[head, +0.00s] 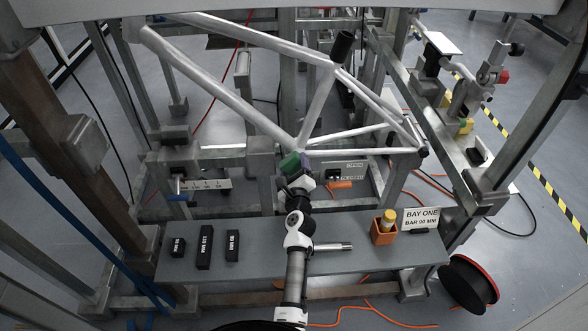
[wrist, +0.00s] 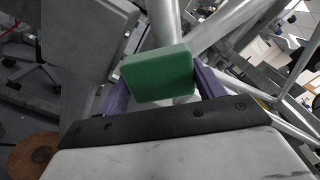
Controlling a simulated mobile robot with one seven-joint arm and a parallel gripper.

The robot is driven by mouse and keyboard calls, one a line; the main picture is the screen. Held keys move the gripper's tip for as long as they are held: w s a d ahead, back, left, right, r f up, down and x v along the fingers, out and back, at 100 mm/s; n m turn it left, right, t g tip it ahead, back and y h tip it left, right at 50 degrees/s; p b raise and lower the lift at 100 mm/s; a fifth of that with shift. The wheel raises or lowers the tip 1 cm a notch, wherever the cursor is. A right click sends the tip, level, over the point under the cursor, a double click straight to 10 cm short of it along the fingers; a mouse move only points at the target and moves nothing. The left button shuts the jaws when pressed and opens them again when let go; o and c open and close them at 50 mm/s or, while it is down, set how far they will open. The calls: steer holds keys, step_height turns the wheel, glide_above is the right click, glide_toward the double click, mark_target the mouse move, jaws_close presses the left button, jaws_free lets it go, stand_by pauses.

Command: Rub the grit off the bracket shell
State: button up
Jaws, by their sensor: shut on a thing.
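My gripper (head: 298,163) is shut on a green pad (head: 289,163), held up at the lower junction of the silver bicycle frame (head: 205,72). In the wrist view the green pad (wrist: 158,76) sits between the purple fingers of my gripper (wrist: 160,92), with silver tubes behind it. The bracket shell is where the tubes meet, just behind the pad. The pad and gripper hide most of it. I cannot tell whether the pad touches it, and I cannot make out any grit.
A grey bench (head: 350,268) lies below. It holds several black blocks, including one at its left end (head: 178,247), an orange box (head: 384,231) with a yellow cylinder, and a "BAY ONE BAR 90 MM" sign (head: 421,218). Metal rig posts (head: 412,95) surround the frame. A black reel (head: 468,284) stands right.

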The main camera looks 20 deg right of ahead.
steer(key=shift+w+d, duration=0.1)
steer(key=shift+w, duration=0.25)
steer(key=shift+s+d+f+b, duration=0.1)
steer(key=shift+s+d+b, duration=0.1)
steer(key=shift+d+b, duration=0.3)
steer(key=shift+s+d+r+b, duration=0.15)
steer(key=shift+s+d+b, duration=0.15)
steer(key=shift+d, duration=0.45)
steer(key=shift+s+d+r+b, duration=0.1)
steer(key=shift+s+d+b, duration=0.15)
steer(key=shift+d, duration=0.45)
steer(key=shift+f, duration=0.1)
steer(key=shift+w+a+p, duration=0.15)
steer(key=shift+a+p, duration=0.35)
steer(key=shift+a, duration=0.15)
steer(key=shift+w+a+p, duration=0.15)
steer(key=shift+a+p, duration=0.35)
steer(key=shift+a, duration=0.1)
steer(key=shift+w+a, duration=0.25)
steer(key=shift+a, duration=0.45)
steer(key=shift+p+v, duration=0.6)
steer(key=shift+v, duration=2.4)
